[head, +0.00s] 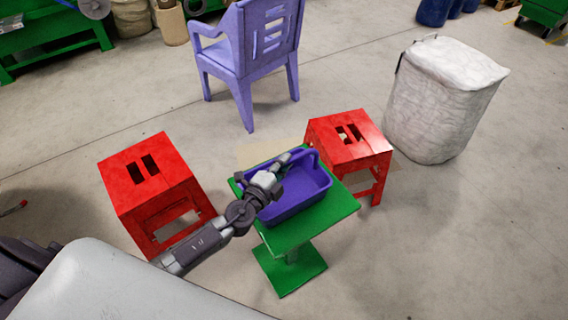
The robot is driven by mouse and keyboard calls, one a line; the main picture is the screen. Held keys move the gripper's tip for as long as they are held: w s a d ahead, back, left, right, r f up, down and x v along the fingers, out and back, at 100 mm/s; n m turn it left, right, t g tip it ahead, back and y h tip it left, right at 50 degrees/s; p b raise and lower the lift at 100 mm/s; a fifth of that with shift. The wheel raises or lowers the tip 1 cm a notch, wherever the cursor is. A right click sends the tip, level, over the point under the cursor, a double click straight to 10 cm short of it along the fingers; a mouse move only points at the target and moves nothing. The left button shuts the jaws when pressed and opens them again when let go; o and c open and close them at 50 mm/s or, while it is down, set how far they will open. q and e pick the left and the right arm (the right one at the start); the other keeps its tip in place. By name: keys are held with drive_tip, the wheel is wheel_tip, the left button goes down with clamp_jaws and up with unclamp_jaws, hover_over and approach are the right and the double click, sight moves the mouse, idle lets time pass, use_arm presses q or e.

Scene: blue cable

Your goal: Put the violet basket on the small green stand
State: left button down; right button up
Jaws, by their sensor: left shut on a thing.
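The violet basket (304,196) is upright over the top of the small green stand (330,222). It looks level and its base appears to lie on the stand top, though I cannot tell for certain that it touches. My left gripper (284,164) reaches in from the lower left across the basket's left side and is shut on the basket near its far rim. My forearm and gripper hide part of the basket's left wall and of the stand's left edge. My right gripper is not in view.
Red stools stand left (150,185) and behind right (350,140) of the green stand, close to it. A violet chair (252,50) stands behind. A white bulk bag (440,100) is at the right. The floor at the lower right is clear.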

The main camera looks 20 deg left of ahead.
use_arm(q)
drive_tip(key=c, duration=1.1)
unclamp_jaws()
drive_tip(key=shift+s+r, duration=0.1)
drive_tip(key=s+a+r+b, duration=0.1)
drive_tip(key=s+a+b, duration=0.1)
drive_tip(key=s, duration=0.9)
drive_tip(key=shift+s, duration=0.35)
